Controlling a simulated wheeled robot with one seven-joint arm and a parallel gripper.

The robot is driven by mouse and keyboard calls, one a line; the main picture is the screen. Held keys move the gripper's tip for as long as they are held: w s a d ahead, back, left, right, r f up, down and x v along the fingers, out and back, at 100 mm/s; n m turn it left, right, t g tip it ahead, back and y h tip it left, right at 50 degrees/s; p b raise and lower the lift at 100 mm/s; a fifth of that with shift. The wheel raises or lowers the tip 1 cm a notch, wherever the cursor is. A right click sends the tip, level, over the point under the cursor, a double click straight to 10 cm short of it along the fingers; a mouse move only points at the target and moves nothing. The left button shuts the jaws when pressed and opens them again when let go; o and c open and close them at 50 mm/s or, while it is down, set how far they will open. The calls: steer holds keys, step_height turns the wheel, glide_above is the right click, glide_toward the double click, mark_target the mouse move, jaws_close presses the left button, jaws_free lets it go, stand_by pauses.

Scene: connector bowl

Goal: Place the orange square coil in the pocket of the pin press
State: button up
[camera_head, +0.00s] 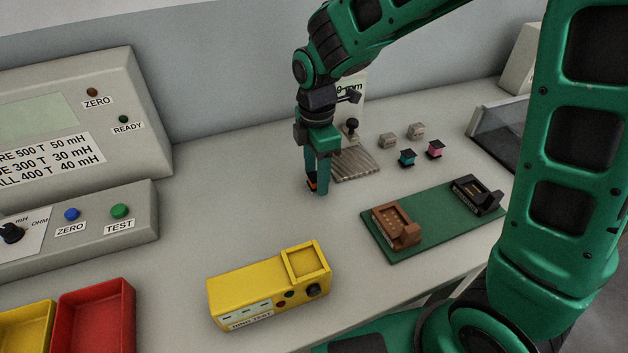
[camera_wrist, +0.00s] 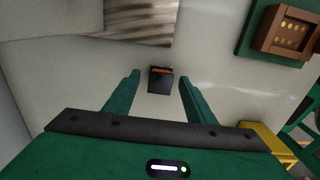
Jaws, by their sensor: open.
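My gripper (camera_head: 317,188) is low over the table, left of the striped plate, with its fingers open. The orange square coil (camera_wrist: 161,80), dark with an orange band, lies between and slightly beyond the fingertips (camera_wrist: 158,77) in the wrist view. In the head view a finger mostly hides the coil (camera_head: 311,184). A gap shows on each side of it. A brown fixture (camera_head: 396,227) and a black fixture (camera_head: 476,196) stand on a green board; gold pins show in the brown pocket (camera_wrist: 292,34). I cannot tell which fixture is the pin press.
The green board (camera_head: 425,235) lies to the right. A yellow tester (camera_head: 250,290) stands at the front. The striped plate (camera_head: 355,165) is beside my gripper, with several small coils behind and right of it. A red bin (camera_head: 95,315) and grey meters are left.

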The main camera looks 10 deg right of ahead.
steer(key=c, duration=1.2)
steer(key=shift+r, duration=0.15)
